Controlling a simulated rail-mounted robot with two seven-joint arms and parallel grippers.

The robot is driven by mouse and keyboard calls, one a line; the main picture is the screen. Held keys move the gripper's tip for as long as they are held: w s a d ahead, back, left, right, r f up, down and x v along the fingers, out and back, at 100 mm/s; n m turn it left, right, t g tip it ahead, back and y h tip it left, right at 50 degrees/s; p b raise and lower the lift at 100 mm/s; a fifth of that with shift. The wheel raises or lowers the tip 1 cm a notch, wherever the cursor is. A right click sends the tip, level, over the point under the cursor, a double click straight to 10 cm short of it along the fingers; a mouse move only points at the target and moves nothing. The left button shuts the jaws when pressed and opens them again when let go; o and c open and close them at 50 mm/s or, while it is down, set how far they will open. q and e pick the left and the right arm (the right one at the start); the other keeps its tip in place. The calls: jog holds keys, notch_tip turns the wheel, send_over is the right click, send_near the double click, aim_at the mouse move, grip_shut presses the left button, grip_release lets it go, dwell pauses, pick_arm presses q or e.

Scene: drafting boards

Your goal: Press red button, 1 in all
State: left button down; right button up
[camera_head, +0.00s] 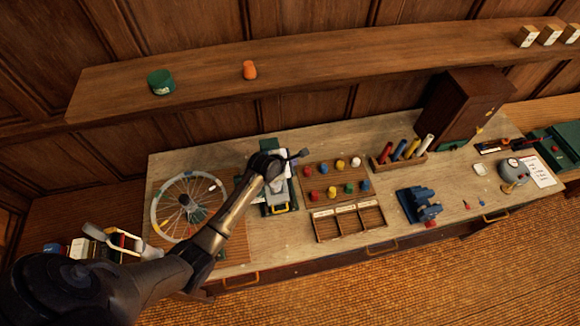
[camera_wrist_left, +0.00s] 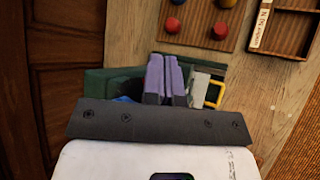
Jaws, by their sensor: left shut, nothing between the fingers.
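In the left wrist view, two red knobs show, one at the board's lower left (camera_wrist_left: 172,25) and one further right (camera_wrist_left: 220,31). I cannot tell whether either is a push button. A small red spot also shows by the green case (camera_head: 555,149) at far right. My left gripper (camera_head: 303,154) is shut and empty, left of the peg board and above a dark green device. Its fingers also show in the left wrist view (camera_wrist_left: 165,80). My right gripper is not in view.
A spoked wheel (camera_head: 165,215) lies at the bench's left. A compartment tray (camera_head: 350,238) sits in front of the peg board. Right are a marker rack (camera_head: 400,162), a blue device (camera_head: 417,205) and a brown cabinet (camera_head: 462,108). A shelf (camera_head: 330,60) runs above.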

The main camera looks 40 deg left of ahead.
pick_arm(q)
jog(key=shift+s+r, duration=0.15)
jog(key=shift+r, duration=1.5)
